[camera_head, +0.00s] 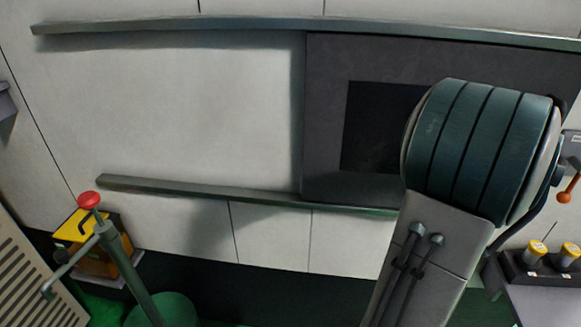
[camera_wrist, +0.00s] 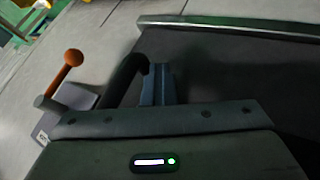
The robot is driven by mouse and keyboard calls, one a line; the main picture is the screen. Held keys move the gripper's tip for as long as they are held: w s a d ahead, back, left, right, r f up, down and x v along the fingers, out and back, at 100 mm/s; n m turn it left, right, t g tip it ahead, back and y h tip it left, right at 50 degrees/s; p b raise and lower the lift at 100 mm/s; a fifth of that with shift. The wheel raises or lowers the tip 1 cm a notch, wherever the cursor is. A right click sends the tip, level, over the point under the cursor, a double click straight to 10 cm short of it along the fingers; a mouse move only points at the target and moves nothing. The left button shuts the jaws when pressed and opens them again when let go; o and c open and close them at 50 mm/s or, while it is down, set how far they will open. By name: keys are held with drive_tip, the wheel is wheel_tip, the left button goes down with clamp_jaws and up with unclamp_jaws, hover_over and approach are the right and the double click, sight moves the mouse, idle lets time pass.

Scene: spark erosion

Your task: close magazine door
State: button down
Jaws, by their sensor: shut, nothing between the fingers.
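The magazine door appears to be the dark grey panel (camera_head: 325,120) with a black window, set between two horizontal rails in the head view. Its left edge shows; my arm covers much of its right part. In the wrist view a dark grey surface (camera_wrist: 240,85), likely the same panel, fills the right side. My gripper (camera_wrist: 158,75) is shut and empty, with its fingers close to a black curved bar (camera_wrist: 122,80), which looks like a handle. I cannot tell whether they touch. In the head view my arm hides most of the gripper.
The upper rail (camera_head: 200,25) and lower rail (camera_head: 200,190) run along the pale wall. An orange-knobbed lever (camera_wrist: 74,58) stands left of the gripper in the wrist view. Yellow-capped items (camera_head: 537,250) sit in a black holder at right. A red-knobbed post (camera_head: 88,200) stands at lower left.

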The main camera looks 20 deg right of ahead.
drive_tip(key=shift+s+d, duration=0.1)
drive_tip(key=shift+s, duration=0.05)
drive_tip(key=a+r+b, duration=0.4)
drive_tip(key=a+r, duration=0.3)
drive_tip(key=a, duration=0.3)
drive_tip(key=shift+w, duration=0.45)
drive_tip(key=w+a+f+n+t+y, duration=0.1)
drive_tip(key=w+a+f+n+y, duration=0.2)
drive_tip(key=a, duration=0.7)
drive_tip(key=w+a+f+t+y, duration=0.1)
drive_tip(key=w+a+f, duration=0.3)
drive_tip(key=a, duration=0.5)
drive_tip(key=s+a+f+n+y, duration=0.1)
drive_tip(key=s+a+f, duration=0.1)
drive_tip(key=a, duration=0.5)
drive_tip(key=s+a+f+n+y, duration=0.1)
drive_tip(key=s+a+f, duration=0.1)
drive_tip(key=a, duration=0.5)
drive_tip(key=s+a+f+n+y, duration=0.1)
drive_tip(key=s+a+f+n, duration=0.1)
drive_tip(key=a, duration=0.5)
drive_tip(key=shift+a+f+g+y, duration=0.3)
drive_tip(key=shift+f+g+y, duration=0.1)
drive_tip(key=shift+f, duration=0.5)
